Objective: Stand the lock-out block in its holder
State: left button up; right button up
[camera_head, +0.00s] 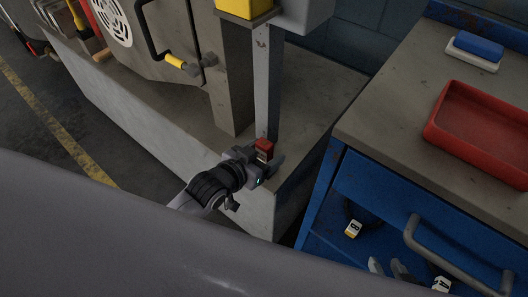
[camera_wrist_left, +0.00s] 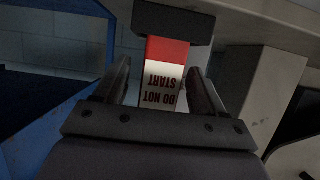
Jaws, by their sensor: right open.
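The lock-out block (camera_head: 264,145) has a red end and a white part. In the left wrist view the block (camera_wrist_left: 164,75) shows "DO NOT START" upside down. My left gripper (camera_head: 266,164) is low beside the foot of the grey post, with its fingers (camera_wrist_left: 160,85) on either side of the block. A gap shows on the left of the block; contact on the right is unclear. A dark piece (camera_wrist_left: 174,22) meets the block's red end in that view; I cannot tell whether it is the holder. My right gripper (camera_head: 388,267) is open at the bottom, partly hidden.
The grey post (camera_head: 262,85) rises from the concrete plinth (camera_head: 160,115) near the machine. At right, a bench (camera_head: 390,110) carries a red tray (camera_head: 480,135) and a blue-and-white item (camera_head: 475,50). Below are a blue drawer with a handle (camera_head: 430,240) and tags marked B (camera_head: 353,229) and A (camera_head: 441,285).

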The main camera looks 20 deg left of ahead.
jog(key=shift+r, duration=0.1)
pick_arm(q)
jog(key=shift+s+a+r, duration=0.1)
jog(key=shift+s+r, duration=0.05)
jog(key=shift+r, duration=0.1)
pick_arm(e)
jog(key=shift+r, duration=0.1)
pick_arm(q)
jog(key=p+v, duration=0.3)
jog(key=v, duration=0.8)
jog(key=s+a+f+n+g+y, duration=0.1)
jog(key=s+f+g+y, duration=0.1)
jog(key=s+f, duration=0.4)
jog(key=shift+s+a+f+n+g, duration=0.3)
jog(key=shift+s+a+f+n, duration=0.1)
jog(key=shift+f, duration=0.25)
pick_arm(e)
notch_tip(320, 180, up, 2)
jog(key=shift+s+r, duration=0.1)
jog(key=shift+r, duration=0.15)
